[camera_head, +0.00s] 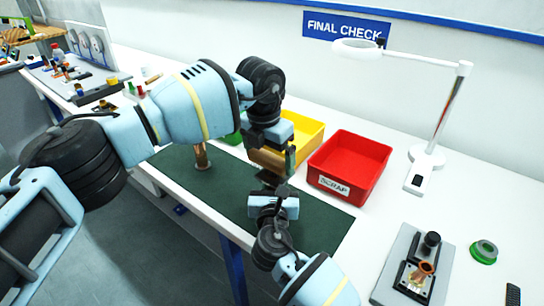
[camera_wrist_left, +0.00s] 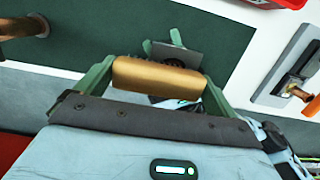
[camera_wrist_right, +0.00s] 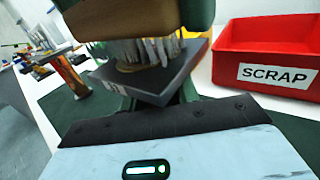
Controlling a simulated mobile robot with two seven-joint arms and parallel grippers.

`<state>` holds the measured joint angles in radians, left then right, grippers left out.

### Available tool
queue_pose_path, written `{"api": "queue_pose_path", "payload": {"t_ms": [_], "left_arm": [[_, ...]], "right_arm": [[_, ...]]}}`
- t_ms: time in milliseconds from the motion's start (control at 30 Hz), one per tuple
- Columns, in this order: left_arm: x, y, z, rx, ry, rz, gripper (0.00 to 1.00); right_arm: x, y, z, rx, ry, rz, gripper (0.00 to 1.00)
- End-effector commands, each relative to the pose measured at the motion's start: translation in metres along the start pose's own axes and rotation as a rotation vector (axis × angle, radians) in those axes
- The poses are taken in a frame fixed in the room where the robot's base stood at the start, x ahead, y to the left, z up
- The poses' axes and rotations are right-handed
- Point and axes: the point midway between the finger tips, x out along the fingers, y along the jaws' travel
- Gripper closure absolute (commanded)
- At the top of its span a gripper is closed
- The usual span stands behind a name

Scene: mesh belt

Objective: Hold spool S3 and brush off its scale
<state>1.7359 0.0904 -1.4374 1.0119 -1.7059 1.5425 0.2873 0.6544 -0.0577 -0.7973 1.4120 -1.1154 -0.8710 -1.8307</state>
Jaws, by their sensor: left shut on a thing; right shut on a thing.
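My left gripper (camera_head: 272,150) is shut on a brush, whose brown block handle (camera_wrist_left: 158,78) lies crosswise between the green fingers. The brush (camera_head: 268,161) is above the green mat, with its pale bristles (camera_wrist_right: 140,50) pointing down. My right gripper (camera_head: 271,187) is shut on a spool, taken to be S3, held above the mat. The spool's dark square flange (camera_wrist_right: 160,85) shows just under the bristles, which seem to touch it. The flange also shows in the left wrist view (camera_wrist_left: 180,52). The rest of the spool is mostly hidden, and no label or scale can be read.
A copper-coloured spool (camera_head: 202,157) stands on the green mat (camera_head: 225,190). Behind are a yellow bin (camera_head: 308,128) and a red SCRAP bin (camera_head: 350,168). A lamp (camera_head: 425,160) and a grey fixture (camera_head: 408,268) with a copper part are at right.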

Motion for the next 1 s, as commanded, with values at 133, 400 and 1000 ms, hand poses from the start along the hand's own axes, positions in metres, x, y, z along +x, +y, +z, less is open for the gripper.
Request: {"api": "queue_pose_path", "payload": {"t_ms": [133, 400, 1000], "left_arm": [[0.000, -0.001, 0.000, 0.001, 0.000, 0.000, 0.24], [0.000, -0.012, 0.000, 0.003, 0.000, 0.000, 0.24], [0.001, -0.025, 0.000, 0.001, 0.000, 0.000, 0.24]], "right_arm": [[0.000, 0.000, 0.001, 0.001, -0.002, 0.000, 0.96], [0.000, 0.000, 0.001, 0.000, -0.002, 0.000, 0.96], [0.000, 0.000, 0.001, 0.000, -0.002, 0.001, 0.96]]}}
